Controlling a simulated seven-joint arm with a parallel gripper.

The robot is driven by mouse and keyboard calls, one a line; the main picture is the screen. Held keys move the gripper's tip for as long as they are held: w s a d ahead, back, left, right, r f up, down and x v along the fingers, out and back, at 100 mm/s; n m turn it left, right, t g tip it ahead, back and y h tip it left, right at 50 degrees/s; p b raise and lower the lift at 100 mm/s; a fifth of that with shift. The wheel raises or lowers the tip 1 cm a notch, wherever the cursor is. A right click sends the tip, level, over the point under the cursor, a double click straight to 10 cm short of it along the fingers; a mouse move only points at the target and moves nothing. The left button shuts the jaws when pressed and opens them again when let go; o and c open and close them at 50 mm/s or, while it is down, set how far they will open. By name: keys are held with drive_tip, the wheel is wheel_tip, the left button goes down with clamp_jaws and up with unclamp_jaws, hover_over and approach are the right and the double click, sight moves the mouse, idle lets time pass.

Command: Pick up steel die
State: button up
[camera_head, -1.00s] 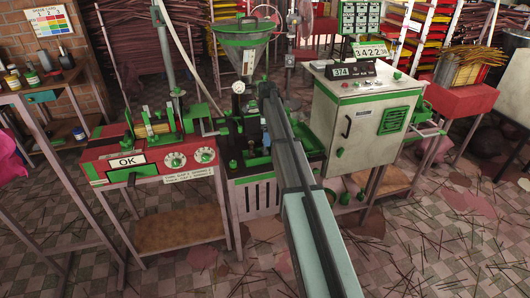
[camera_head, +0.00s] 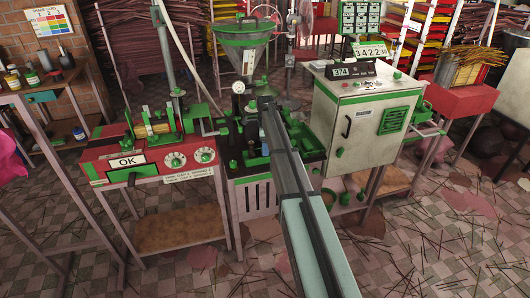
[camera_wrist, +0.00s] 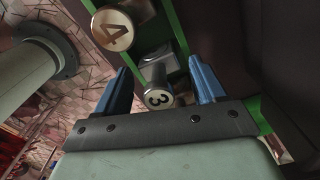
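In the wrist view, a steel cylinder with a round end marked 3 (camera_wrist: 158,96) shows between the two blue fingers of my gripper (camera_wrist: 159,76). My gripper is open, with a gap on each side of this cylinder. I cannot tell which is the die the task names. In the head view, my arm covers most of my gripper over the green machine, and the cylinders cannot be made out.
Thin sticks litter the floor.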

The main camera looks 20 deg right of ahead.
drive_tip(key=c, duration=1.2)
drive_tip(key=shift+r, duration=0.1)
